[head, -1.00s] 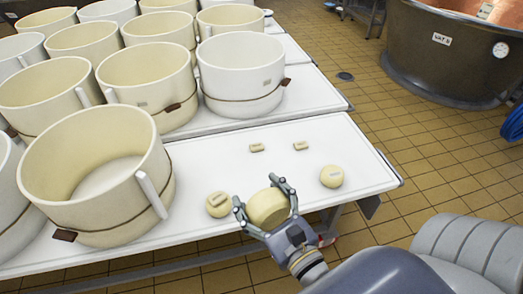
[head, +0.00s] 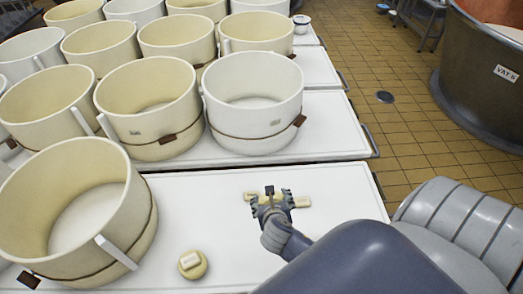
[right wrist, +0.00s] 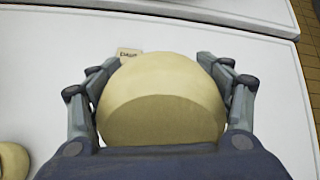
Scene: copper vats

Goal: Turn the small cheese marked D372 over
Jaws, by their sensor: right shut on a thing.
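My right gripper (head: 270,197) is over the table in the head view. In the right wrist view its fingers (right wrist: 160,90) are shut on the sides of a pale yellow cheese (right wrist: 162,100). The cheese shows a flat, darker face toward the camera. No mark is visible on it, and the head view mostly hides it behind the gripper. Another small round cheese (head: 192,264) sits on the table at the front left with a pale label on top, too small to read. Its edge shows in the right wrist view (right wrist: 12,160). My left gripper is not in view.
A pale tag (head: 303,201) lies right of my gripper; a tag shows behind the held cheese (right wrist: 127,53). A large cream mould (head: 75,215) stands left on the white table (head: 215,215). Several more moulds stand behind. A copper vat (head: 490,75) is far right.

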